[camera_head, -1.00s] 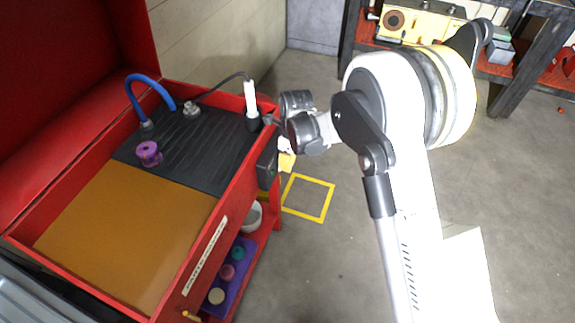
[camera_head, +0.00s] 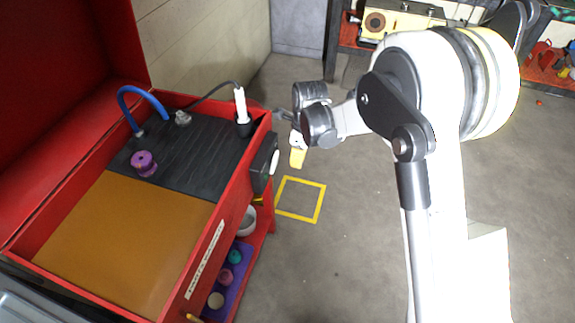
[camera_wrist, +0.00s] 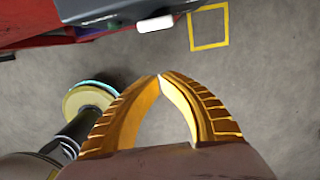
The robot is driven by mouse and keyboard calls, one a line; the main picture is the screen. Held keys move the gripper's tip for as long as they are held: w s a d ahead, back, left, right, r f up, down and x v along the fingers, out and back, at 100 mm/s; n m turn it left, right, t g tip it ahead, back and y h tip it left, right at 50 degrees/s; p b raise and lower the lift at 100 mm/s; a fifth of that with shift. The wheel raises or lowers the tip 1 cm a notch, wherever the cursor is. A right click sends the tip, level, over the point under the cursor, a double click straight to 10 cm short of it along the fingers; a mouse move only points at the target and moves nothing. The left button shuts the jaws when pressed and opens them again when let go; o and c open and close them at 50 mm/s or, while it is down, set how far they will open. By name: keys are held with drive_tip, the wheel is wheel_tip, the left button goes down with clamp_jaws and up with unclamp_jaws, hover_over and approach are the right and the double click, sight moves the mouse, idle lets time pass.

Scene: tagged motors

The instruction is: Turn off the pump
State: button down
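A red parts washer (camera_head: 187,262) stands at the left with its lid up. A dark box (camera_head: 261,170) is mounted on the outside of its right wall, with a small white piece (camera_head: 275,161) on its outer face, which looks like a switch. In the wrist view the dark box (camera_wrist: 105,8) is at the top edge and the white piece (camera_wrist: 155,24) sticks out below it. My gripper (camera_head: 297,158) is just right of the box, apart from it. In the wrist view its yellow fingers (camera_wrist: 160,77) meet at the tips, with nothing between them.
A blue hose (camera_head: 140,92), a purple part (camera_head: 144,163) and a white-topped brush (camera_head: 241,104) are in the washer. A white bowl (camera_head: 248,220) and a purple tray (camera_head: 239,257) sit on the shelf below. The floor around the yellow square (camera_head: 322,203) is clear.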

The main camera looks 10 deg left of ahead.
drive_tip(key=shift+d+r+p, duration=0.2)
drive_tip(key=shift+d+r, duration=0.05)
drive_tip(key=shift+r, duration=0.45)
drive_tip(key=shift+d+r+p, duration=0.2)
drive_tip(key=shift+r, duration=0.5)
drive_tip(key=shift+d+r+p, duration=0.2)
drive_tip(key=shift+d+r, duration=0.05)
drive_tip(key=shift+r, duration=0.45)
